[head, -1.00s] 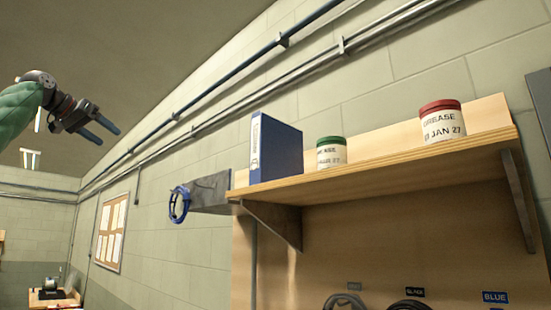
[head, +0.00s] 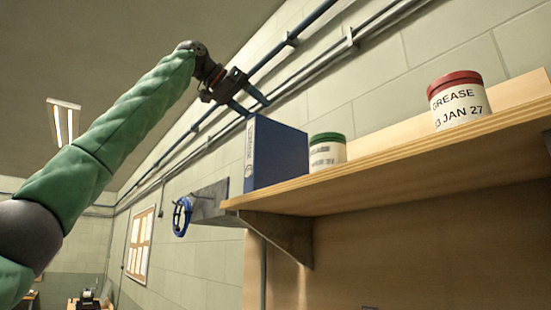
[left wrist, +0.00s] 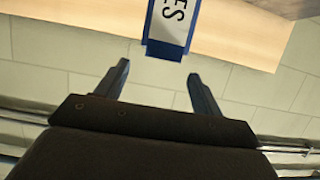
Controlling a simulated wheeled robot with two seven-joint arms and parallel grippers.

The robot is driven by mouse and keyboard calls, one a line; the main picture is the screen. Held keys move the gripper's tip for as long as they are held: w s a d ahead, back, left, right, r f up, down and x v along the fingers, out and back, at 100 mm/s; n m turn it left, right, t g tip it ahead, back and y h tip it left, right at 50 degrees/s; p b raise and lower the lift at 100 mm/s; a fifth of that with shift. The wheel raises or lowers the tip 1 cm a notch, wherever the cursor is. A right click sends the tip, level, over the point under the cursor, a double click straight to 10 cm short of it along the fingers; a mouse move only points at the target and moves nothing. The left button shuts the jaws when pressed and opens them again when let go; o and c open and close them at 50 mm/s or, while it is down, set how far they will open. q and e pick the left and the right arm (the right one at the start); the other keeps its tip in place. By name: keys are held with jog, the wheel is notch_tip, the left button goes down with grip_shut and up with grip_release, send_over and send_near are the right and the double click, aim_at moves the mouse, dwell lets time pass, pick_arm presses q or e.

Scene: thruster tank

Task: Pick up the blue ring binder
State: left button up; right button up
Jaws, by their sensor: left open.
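The blue ring binder (head: 277,155) stands upright at the left end of the wooden shelf (head: 400,170). Its white-labelled spine faces left. In the left wrist view the binder (left wrist: 171,48) shows its blue end and a white label, just beyond the fingertips and roughly between their lines. My left gripper (head: 256,105) is open and empty, above the binder in the head view. Its two fingers (left wrist: 157,72) are spread in the left wrist view, and I see no contact with the binder. My right gripper is not in view.
A green-lidded tin (head: 327,150) stands close to the right of the binder. A red-lidded grease tin (head: 458,100) stands further right. Pipes (head: 300,50) run along the wall above. A blue handwheel (head: 181,217) sits left of the shelf.

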aim_at(272, 123)
pick_arm(q)
jog(key=p+x, duration=0.2)
jog(key=x, duration=0.4)
jog(key=shift+w+d+p, duration=0.2)
jog(key=shift+d+p, duration=0.1)
jog(key=shift+f, duration=0.15)
jog(key=shift+a+f+p, duration=0.15)
jog(key=shift+f+p, duration=0.05)
jog(key=shift+p, duration=0.15)
jog(key=shift+w+d+f, duration=0.1)
jog(key=shift+d, duration=0.3)
jog(key=shift+w+d, duration=0.15)
jog(key=shift+c, duration=0.8)
jog(key=c, duration=0.4)
jog(key=shift+a, duration=0.35)
grip_shut()
jog(key=shift+d, duration=0.15)
